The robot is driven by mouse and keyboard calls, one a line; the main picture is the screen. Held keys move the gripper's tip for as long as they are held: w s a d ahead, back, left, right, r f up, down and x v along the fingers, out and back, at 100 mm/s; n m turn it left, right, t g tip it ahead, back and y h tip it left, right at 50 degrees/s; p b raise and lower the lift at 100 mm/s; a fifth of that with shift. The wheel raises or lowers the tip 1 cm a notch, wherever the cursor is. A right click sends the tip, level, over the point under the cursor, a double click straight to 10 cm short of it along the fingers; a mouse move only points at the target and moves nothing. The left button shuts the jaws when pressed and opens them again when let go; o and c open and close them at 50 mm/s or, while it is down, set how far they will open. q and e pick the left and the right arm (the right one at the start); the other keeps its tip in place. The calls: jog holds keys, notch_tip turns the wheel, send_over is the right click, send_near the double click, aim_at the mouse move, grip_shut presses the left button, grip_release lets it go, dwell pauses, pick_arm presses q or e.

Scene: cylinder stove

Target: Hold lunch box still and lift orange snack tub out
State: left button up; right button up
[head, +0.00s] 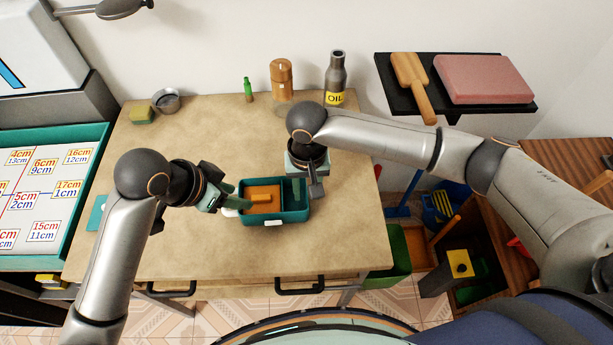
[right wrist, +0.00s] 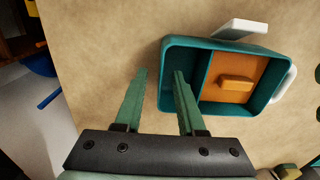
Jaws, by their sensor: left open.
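The teal lunch box (head: 290,216) sits on the table, and it also shows in the right wrist view (right wrist: 215,45). The orange snack tub (head: 254,207) with a raised grip fills one compartment, also visible in the right wrist view (right wrist: 226,99). The compartment beside it looks empty. My left gripper (head: 231,198) is open at the box's left end, close to a white handle; contact is unclear. My right gripper (right wrist: 160,72) is open and empty at the other end. One finger overlaps that end wall in view; the other is outside the box.
An oil bottle (head: 335,78), an orange-brown jar (head: 281,78), a small green bottle (head: 248,89), a metal bowl (head: 167,100) and a sponge (head: 142,115) stand along the table's back. A wall shelf (head: 395,97) is at the right. The table front is clear.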

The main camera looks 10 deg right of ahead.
jog(key=shift+f, duration=0.6)
grip_shut()
dwell(1.6)
